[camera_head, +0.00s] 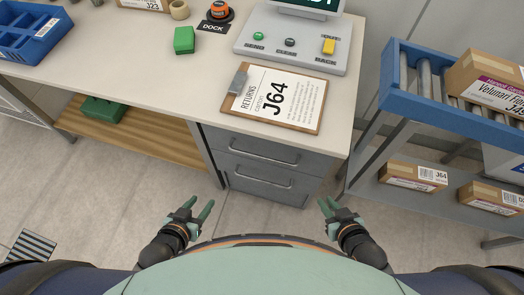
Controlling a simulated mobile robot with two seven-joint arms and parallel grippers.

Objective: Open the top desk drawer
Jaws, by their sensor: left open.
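The grey drawer unit stands under the right part of the desk (130,70). Its top drawer (240,143) is shut, its front in line with the unit, and has a horizontal bar handle (264,157). A lower drawer (240,170) with a like handle (262,181) is also shut. My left gripper (201,203) is open and empty, in front of and below the drawers, to their left. My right gripper (328,203) looks open and empty, to the right of the drawers. Neither touches a handle.
A clipboard (274,97) marked J64, a control panel (290,45), a green block (184,40) and a blue crate (30,35) lie on the desk. A blue-framed roller rack (440,87) with boxes stands at the right. The floor before the drawers is clear.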

